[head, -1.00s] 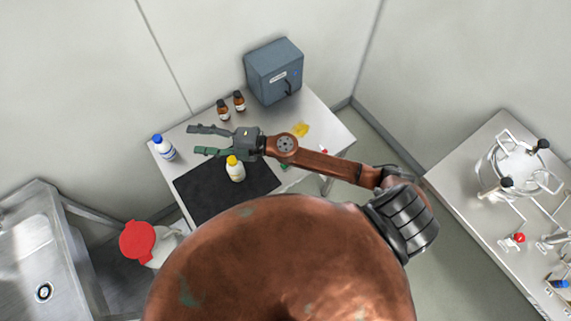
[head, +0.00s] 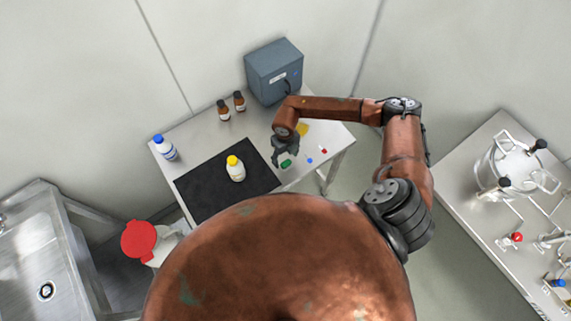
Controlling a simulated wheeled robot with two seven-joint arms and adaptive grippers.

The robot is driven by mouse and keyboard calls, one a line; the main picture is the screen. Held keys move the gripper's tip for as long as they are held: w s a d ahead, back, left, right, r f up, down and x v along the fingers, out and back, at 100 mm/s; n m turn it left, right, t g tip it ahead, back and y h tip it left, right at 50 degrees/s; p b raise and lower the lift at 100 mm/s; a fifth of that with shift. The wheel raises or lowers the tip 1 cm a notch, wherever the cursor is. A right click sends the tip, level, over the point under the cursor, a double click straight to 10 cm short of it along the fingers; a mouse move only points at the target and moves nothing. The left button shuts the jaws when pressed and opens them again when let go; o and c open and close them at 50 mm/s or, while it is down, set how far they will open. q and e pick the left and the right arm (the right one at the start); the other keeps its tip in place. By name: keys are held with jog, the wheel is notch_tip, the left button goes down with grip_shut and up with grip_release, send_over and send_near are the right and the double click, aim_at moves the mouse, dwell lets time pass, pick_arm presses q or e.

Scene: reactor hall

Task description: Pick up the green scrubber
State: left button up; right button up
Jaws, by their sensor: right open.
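The small green scrubber (head: 286,164) lies on the light table, just right of the black mat. My right gripper (head: 282,158) is open and empty, pointing down toward the table. Its fingers are right by the scrubber in the picture; I cannot tell how high they are above it. My left gripper is not in view.
A yellow-capped bottle (head: 236,170) stands on the black mat (head: 208,190). A blue-capped bottle (head: 164,148), two brown bottles (head: 223,110) and a grey-blue box (head: 274,72) stand farther back. A yellow item (head: 303,130), blue item (head: 309,160) and red item (head: 324,151) lie near the scrubber.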

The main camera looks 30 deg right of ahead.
aim_at(286, 162)
jog(key=f, duration=0.1)
jog(key=f+p, duration=0.1)
jog(key=f, duration=0.1)
jog(key=shift+s+f, duration=0.2)
jog(key=shift+f, duration=0.55)
jog(key=c, duration=1)
jog(key=shift+r, duration=0.1)
jog(key=shift+c, duration=0.2)
jog(key=shift+r, duration=0.6)
jog(key=s+a+r+b, duration=0.3)
jog(key=s+a+r, duration=0.5)
jog(key=s+r, duration=0.3)
jog(key=shift+s+r, duration=0.2)
jog(key=shift+r, duration=0.15)
